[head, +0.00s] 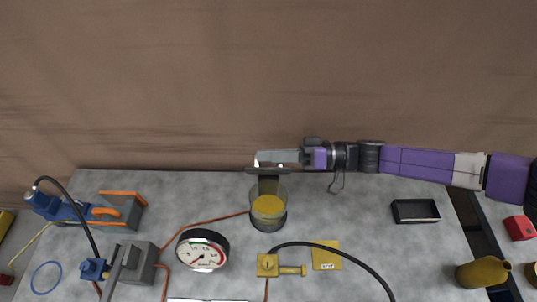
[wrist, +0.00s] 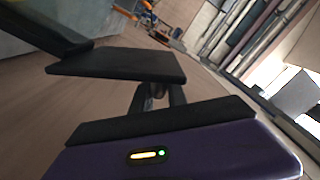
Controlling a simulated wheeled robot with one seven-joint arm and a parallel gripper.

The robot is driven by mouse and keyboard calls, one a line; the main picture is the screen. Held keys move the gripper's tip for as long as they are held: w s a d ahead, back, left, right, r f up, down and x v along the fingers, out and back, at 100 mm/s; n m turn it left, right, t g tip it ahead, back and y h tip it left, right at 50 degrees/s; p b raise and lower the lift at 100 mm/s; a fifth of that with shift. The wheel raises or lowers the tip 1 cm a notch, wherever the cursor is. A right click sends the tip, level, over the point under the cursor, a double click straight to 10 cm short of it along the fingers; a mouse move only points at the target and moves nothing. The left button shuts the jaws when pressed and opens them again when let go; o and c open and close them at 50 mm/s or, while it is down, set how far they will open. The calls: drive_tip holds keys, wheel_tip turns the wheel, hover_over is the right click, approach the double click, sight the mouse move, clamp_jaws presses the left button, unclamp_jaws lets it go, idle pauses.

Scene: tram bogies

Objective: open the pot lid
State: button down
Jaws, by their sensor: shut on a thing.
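The pot (head: 281,217) is a short clear-walled cylinder with yellow contents, standing near the back edge of the grey table. A dark flat piece, seemingly the lid (head: 268,172), shows at the pot's far side, apparently tilted up off the mouth; the yellow inside is visible from above. My gripper (head: 262,161) reaches in from the right and is shut at that dark piece's top edge. In the wrist view my gripper (wrist: 150,95) shows as black parts before a purple body; the held part is hard to make out there. The exact contact is hidden.
A round gauge (head: 203,250) stands left of the pot. A yellow valve fitting (head: 268,265) with a black hose and a yellow plate (head: 326,255) lie in front. A black tray (head: 415,211) is to the right. A blue-and-grey pump (head: 115,212) is at far left.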

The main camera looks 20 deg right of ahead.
drive_tip(key=shift+d+f, duration=0.2)
drive_tip(key=shift+f, duration=0.15)
drive_tip(key=c, duration=1.4)
unclamp_jaws()
drive_tip(key=shift+o, duration=0.2)
drive_tip(key=shift+a+r, duration=0.1)
drive_tip(key=b+v, duration=0.2)
drive_tip(key=v, duration=0.6)
drive_tip(key=shift+r, duration=0.15)
